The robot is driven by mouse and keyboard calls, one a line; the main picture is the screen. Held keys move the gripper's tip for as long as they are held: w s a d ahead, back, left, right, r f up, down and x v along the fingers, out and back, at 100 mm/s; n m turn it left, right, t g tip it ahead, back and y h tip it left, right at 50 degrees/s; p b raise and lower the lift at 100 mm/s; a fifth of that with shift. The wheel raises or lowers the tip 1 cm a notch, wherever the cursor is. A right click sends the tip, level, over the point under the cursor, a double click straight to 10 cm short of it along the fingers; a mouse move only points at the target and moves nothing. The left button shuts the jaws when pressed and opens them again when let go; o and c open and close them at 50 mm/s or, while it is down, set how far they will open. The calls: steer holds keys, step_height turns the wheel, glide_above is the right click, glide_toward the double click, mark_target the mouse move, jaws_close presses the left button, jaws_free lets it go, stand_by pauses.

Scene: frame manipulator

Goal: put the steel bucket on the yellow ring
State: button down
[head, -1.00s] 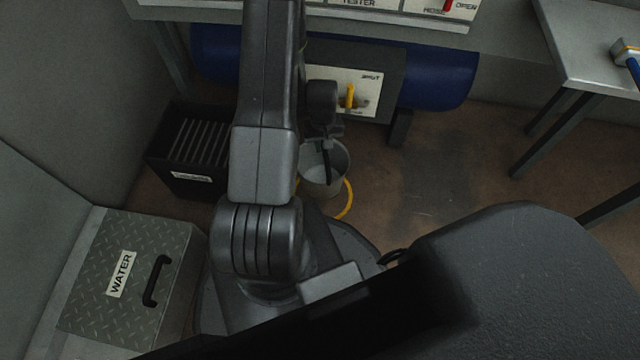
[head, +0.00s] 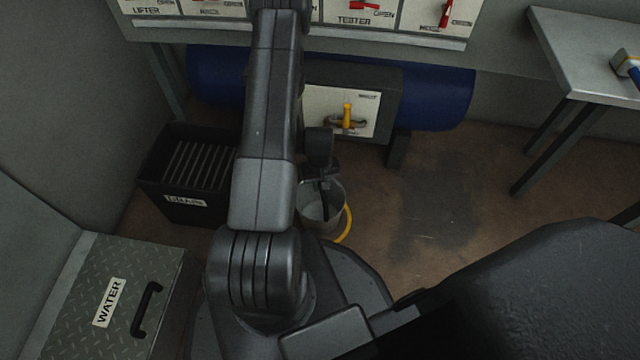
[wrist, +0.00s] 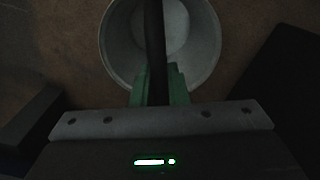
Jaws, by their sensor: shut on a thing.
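The steel bucket (head: 334,204) is a grey open-topped pail low over the floor, below the blue tank, partly hidden by my arm in the head view. The yellow ring (head: 347,226) shows only as an arc at the bucket's right side; the rest is hidden. I cannot tell whether the bucket touches the floor. My gripper (head: 325,184) is at the bucket's top. In the wrist view my gripper (wrist: 158,90) has its green fingers shut on the bucket's dark handle, with the round bucket (wrist: 205,40) beneath it, upright.
A black bin (head: 165,205) with slats stands on the left. A metal WATER box (head: 105,285) is at the lower left. A blue tank (head: 437,98) with a yellow-handled valve panel (head: 365,100) is behind. A metal table (head: 590,60) is at right; the floor between is clear.

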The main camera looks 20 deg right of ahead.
steer(key=shift+f, duration=0.2)
steer(key=c, duration=1.4)
jaws_free()
steer(key=shift+r, duration=0.1)
step_height(320, 180, up, 12)
steer(key=p, duration=0.4)
steer(key=shift+r, duration=0.1)
